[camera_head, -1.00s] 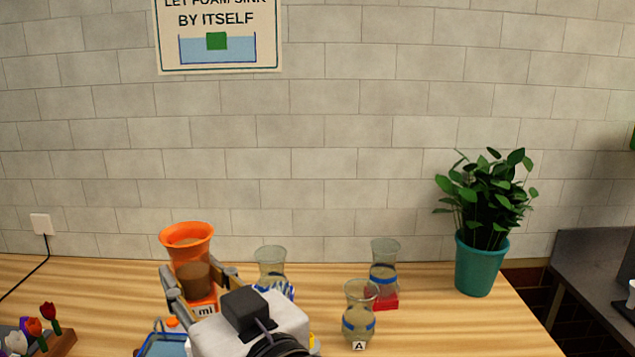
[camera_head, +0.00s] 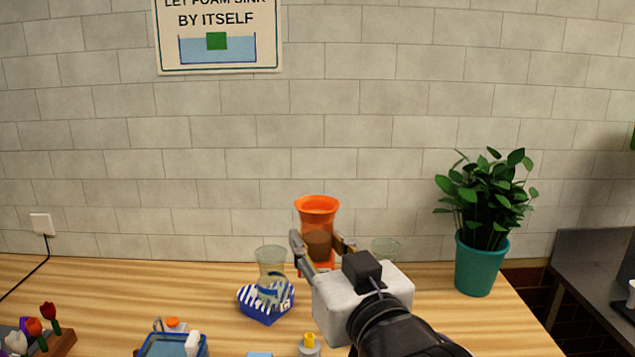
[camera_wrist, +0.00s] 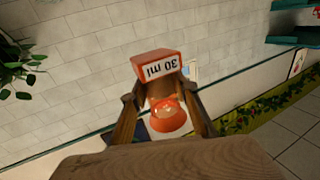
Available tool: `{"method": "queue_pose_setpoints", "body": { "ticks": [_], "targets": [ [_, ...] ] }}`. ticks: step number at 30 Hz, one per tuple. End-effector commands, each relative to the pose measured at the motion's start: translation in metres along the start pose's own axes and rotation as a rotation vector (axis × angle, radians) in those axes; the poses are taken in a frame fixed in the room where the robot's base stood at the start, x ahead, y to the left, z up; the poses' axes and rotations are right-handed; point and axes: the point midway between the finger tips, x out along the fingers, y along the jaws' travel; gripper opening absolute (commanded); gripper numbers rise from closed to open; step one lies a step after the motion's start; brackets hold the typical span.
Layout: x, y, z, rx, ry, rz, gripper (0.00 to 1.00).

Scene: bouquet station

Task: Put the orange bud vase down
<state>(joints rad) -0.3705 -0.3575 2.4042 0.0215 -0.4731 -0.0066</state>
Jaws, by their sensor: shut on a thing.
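The orange bud vase (camera_head: 317,205) has a flared rim and a see-through body with brown contents. My gripper (camera_head: 321,245) is shut around its body, one finger on each side, and the vase looks upright in the head view. Its lower end is mostly hidden by my gripper, and I cannot tell whether it touches the table.
Another clear vase (camera_head: 387,247) is partly hidden behind my gripper. A potted plant (camera_head: 477,266) stands right. A blue tray (camera_head: 172,349) is front left. The table between striped block and tulips (camera_head: 48,311) is mostly clear.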

Motion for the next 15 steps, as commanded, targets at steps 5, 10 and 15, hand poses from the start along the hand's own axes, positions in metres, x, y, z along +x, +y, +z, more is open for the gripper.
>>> {"method": "queue_pose_setpoints", "body": {
  "ticks": [5,10,15],
  "targets": [
    [-0.002,0.042,-0.002,-0.003,0.004,0.085,0.0],
    [-0.007,0.079,-0.003,-0.009,0.005,0.163,0.0],
    [-0.015,0.116,-0.003,-0.012,0.006,0.24,0.0]
  ]
}}
